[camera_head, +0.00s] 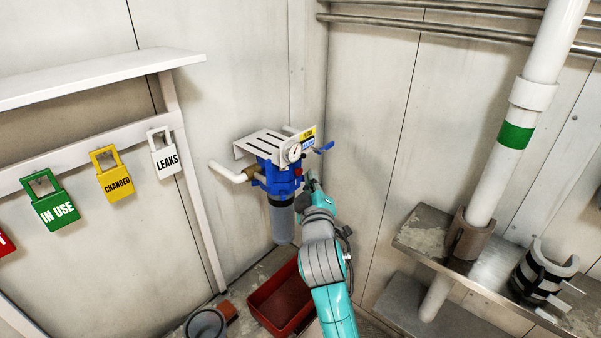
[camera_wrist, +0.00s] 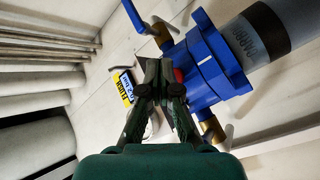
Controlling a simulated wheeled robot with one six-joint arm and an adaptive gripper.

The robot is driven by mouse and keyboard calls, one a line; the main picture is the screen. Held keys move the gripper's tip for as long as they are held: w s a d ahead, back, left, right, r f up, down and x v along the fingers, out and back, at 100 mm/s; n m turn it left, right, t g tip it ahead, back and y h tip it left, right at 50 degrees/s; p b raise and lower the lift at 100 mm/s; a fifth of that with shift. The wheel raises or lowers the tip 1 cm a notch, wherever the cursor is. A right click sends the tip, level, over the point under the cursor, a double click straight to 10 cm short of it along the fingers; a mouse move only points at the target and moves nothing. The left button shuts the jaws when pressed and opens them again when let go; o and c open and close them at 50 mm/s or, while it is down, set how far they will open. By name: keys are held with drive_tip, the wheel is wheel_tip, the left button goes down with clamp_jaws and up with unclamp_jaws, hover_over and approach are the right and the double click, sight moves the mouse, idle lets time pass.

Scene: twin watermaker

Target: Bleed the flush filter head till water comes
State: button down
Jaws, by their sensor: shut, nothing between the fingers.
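The flush filter head (camera_head: 276,178) is blue and hangs under a white slotted bracket (camera_head: 268,143) on the wall, with a grey bowl (camera_head: 283,222) below it. In the wrist view the blue head (camera_wrist: 212,65) lies right of my gripper (camera_wrist: 155,68), and a bit of red (camera_wrist: 178,75) shows behind the fingers. My gripper is shut and empty, close to the red part; I cannot tell whether it touches.
A red tray (camera_head: 282,300) and a grey bucket (camera_head: 206,323) stand on the floor below. Tags (camera_head: 115,183) hang on a rail at left. A white pipe (camera_head: 505,150) and a metal shelf (camera_head: 475,268) stand at right. A white pipe (camera_head: 228,172) joins the head's left side.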

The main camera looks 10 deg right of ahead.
drive_tip(key=shift+w, duration=0.1)
drive_tip(key=shift+w+a, duration=0.25)
drive_tip(key=shift+w+a, duration=0.25)
drive_tip(key=shift+w, duration=0.1)
idle(1.1)
idle(0.5)
drive_tip(key=shift+s+d, duration=0.5)
drive_tip(key=shift+s, duration=0.2)
drive_tip(key=shift+s+d, duration=0.75)
drive_tip(key=shift+s, duration=0.3)
drive_tip(key=shift+s+d, duration=0.75)
drive_tip(key=shift+s, duration=0.25)
